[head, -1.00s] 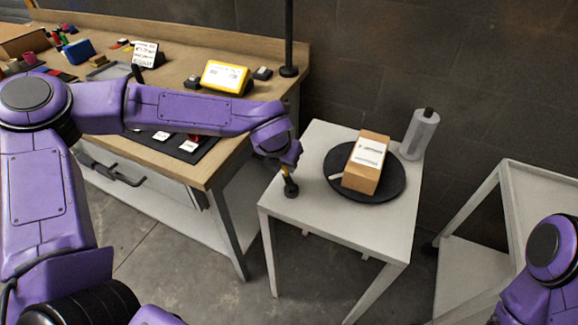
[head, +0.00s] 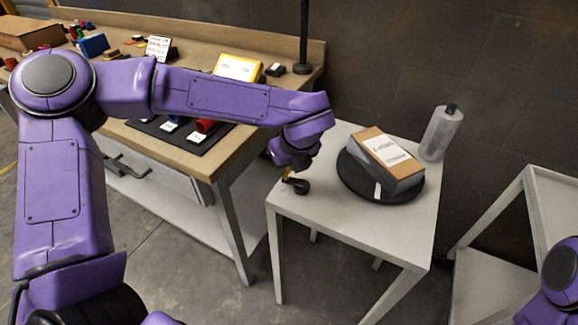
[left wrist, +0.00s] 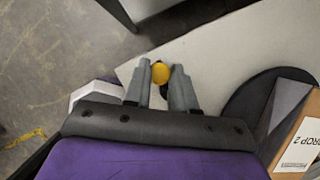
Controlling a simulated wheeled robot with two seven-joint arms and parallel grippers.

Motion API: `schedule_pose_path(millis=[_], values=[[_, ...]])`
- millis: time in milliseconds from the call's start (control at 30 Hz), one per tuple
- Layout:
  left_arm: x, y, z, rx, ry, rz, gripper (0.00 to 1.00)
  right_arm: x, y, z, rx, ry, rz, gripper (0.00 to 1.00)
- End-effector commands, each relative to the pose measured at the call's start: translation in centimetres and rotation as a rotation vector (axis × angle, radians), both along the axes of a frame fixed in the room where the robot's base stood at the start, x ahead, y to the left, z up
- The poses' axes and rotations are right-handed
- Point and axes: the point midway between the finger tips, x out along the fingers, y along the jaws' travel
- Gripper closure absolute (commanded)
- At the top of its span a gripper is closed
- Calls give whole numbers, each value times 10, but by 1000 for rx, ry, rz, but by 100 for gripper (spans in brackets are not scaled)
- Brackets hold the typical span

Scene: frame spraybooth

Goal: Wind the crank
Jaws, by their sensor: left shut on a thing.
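The crank (head: 302,187) has a dark hub at the front left corner of the white table, with a small yellow grip. My left gripper (head: 288,174) reaches down over the crank. In the left wrist view its two grey fingers (left wrist: 161,84) close on the yellow crank grip (left wrist: 160,73). Beside it, a black turntable (head: 352,181) carries a cardboard box (head: 388,152) with a white label and a grey side, lying at a diagonal. A white mark shows on the turntable's front. My right gripper is out of view; only part of that arm shows at lower right.
A wooden workbench (head: 165,145) with several small items is on the left. A white shelf stand (head: 500,230) is at right. Grey floor lies between.

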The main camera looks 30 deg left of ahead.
Motion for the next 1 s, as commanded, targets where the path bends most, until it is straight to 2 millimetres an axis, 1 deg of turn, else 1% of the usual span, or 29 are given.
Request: schedule_pose_path(millis=[33, 100, 300, 500, 733, 1000], values=[[-2, -1, -4, 1, 2, 40, 100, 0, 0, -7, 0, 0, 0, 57], [-4, -2, -4, 1, 2, 103, 100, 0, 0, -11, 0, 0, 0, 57], [-9, -4, -4, 0, 3, 263, 100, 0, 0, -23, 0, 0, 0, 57], [-13, -7, -3, 0, 4, 383, 100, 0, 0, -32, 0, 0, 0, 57], [-16, -9, -2, 1, 5, 462, 100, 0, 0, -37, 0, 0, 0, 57], [-16, -9, -1, 0, 6, 488, 100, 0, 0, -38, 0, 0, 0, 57]])
